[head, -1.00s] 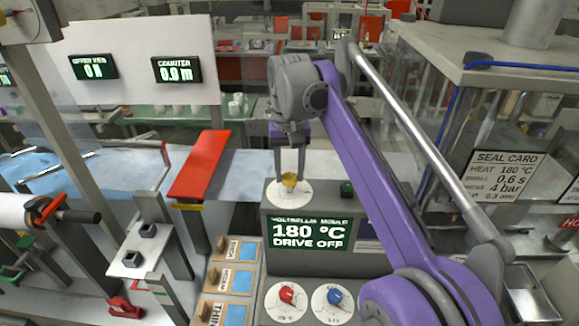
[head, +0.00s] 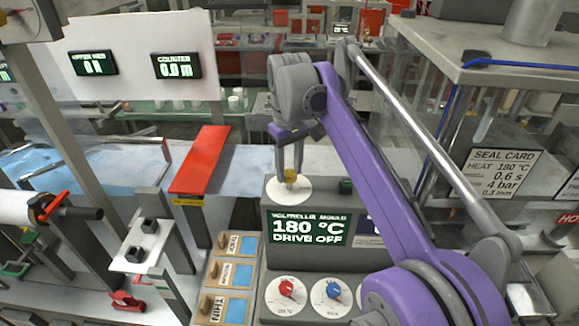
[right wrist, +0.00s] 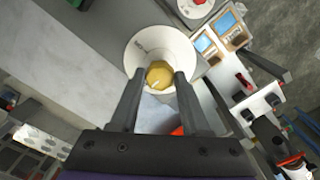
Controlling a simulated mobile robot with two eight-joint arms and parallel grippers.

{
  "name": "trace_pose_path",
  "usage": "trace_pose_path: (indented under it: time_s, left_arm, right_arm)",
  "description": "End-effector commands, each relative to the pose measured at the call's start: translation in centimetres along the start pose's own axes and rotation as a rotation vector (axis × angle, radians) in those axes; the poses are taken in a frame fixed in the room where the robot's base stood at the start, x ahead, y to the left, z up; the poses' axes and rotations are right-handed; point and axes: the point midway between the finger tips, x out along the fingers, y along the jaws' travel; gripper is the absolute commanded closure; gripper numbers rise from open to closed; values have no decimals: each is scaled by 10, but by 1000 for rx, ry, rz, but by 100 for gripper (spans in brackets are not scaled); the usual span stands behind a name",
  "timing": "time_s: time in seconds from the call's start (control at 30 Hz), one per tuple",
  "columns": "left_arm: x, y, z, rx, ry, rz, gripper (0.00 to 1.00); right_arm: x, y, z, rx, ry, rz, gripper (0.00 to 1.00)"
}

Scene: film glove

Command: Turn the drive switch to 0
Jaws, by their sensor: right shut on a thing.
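The drive switch is a yellow knob (head: 291,175) on a round white dial on top of the grey control box (head: 272,222). My right gripper (head: 290,172) reaches down from above and is shut on the knob. In the right wrist view the knob (right wrist: 159,75) sits between the two fingertips over the white dial (right wrist: 140,48); the dial's marks are too small to read surely. The box's display (head: 309,230) reads 180 °C and DRIVE OFF. My left gripper is not in view.
A red knob (head: 286,289) and a blue knob (head: 333,290) sit low on the box front. A dark green button (head: 346,187) is right of the dial. Wooden-handled tiles (head: 231,276) lie left of the box. A red bar (head: 201,160) stands further left.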

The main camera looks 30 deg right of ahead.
Motion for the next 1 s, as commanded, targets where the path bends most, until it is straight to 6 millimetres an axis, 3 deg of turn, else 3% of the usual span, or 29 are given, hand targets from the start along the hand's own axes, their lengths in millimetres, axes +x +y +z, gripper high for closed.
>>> trace_pose_path:
  time_s: [0.37,0.4,0.53,0.87,1.0]
  left_arm:
    - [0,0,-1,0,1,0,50]
    - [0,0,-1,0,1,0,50]
    - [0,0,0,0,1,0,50]
    - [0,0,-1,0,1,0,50]
    - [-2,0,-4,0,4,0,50]
  right_arm:
    - [-1,0,-1,-5,3,1,100]
    - [-1,0,-1,-5,3,1,48]
    - [-1,0,0,-4,2,1,25]
    - [-2,0,0,-4,1,0,24]
    - [-17,0,-1,-4,2,1,24]
